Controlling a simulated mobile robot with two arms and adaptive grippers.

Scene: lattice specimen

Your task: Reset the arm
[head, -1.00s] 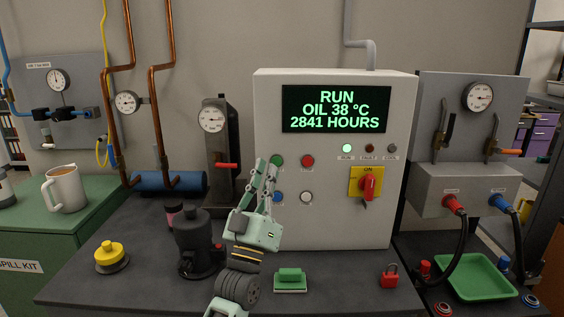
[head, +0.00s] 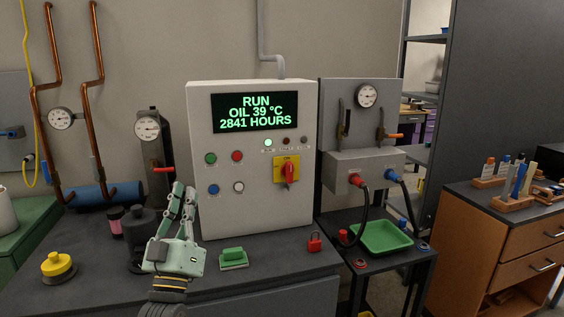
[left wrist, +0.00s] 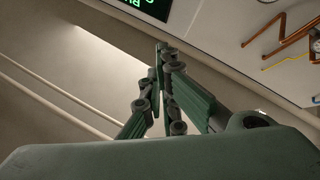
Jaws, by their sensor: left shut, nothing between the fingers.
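My left gripper (head: 184,196) stands upright in front of the left edge of the grey control cabinet (head: 240,205). Its fingers are shut with nothing between them, and it touches nothing that I can see. The left wrist view shows its closed fingertips (left wrist: 165,55) against the wall, with part of the cabinet's display (left wrist: 150,6) at the top. The cabinet display (head: 254,113) reads RUN, OIL 39 °C, 2841 HOURS, and a green lamp is lit. My right gripper is in neither view.
On the dark bench stand a yellow-topped item (head: 58,267), a dark cylindrical pot (head: 142,238), a green block (head: 233,258) and a red padlock (head: 314,242). A green tray (head: 382,240) sits on the right cart. A wooden drawer cabinet (head: 500,245) stands far right.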

